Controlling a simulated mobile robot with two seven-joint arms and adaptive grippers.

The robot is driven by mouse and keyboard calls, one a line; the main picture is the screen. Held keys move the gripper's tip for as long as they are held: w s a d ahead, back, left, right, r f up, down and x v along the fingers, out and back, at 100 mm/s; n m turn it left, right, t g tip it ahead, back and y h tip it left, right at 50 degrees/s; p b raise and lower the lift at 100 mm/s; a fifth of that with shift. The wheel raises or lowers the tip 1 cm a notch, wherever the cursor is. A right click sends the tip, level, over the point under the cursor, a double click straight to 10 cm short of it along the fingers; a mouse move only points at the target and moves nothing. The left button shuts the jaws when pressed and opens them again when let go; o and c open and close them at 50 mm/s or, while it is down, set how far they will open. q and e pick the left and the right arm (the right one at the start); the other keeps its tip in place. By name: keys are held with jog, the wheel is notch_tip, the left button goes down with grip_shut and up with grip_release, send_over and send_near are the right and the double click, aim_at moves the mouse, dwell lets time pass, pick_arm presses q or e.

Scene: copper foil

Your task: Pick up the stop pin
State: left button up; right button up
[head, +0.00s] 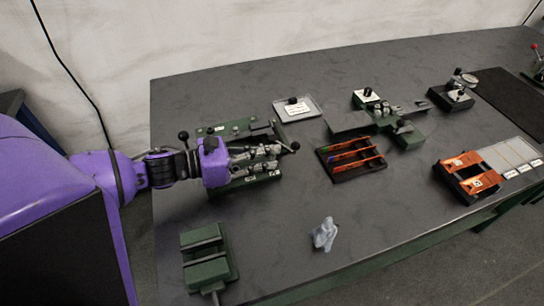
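My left gripper (268,158) reaches in from the left over a green fixture (240,128) with black-knobbed levers. Its two grey fingers look spread apart, one toward the back and one toward the front, with nothing clearly held between them. The fingers and my purple wrist cover much of the fixture's middle. I cannot make out a stop pin with certainty; it may be too small or hidden by the gripper. I cannot tell whether the fingers touch the fixture. My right gripper is not in view.
A green vise block (205,258) and a crumpled grey cloth (325,234) lie near the front. A black tray with orange strips (351,158), a green device (408,135), an orange fixture (468,177) and a plate with a knob (297,108) stand around. The front middle is mostly clear.

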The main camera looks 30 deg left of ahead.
pick_arm(q)
grip_shut()
jog(key=shift+r, duration=0.6)
notch_tip(320, 180, up, 2)
jog(key=shift+s+d+r, duration=0.1)
jog(key=shift+r, duration=0.15)
jog(key=s+d+r, duration=0.6)
jog(key=d+r, duration=0.3)
jog(key=d, duration=0.3)
jog(key=w+a+f+n+t+y, duration=0.1)
jog(key=w+a+n+t+y, duration=0.2)
jog(key=w+n+y, duration=0.3)
jog(key=shift+a+f+t+y+p, duration=0.15)
jog(key=shift+f+t+y+p, duration=0.3)
jog(key=shift+y, duration=0.35)
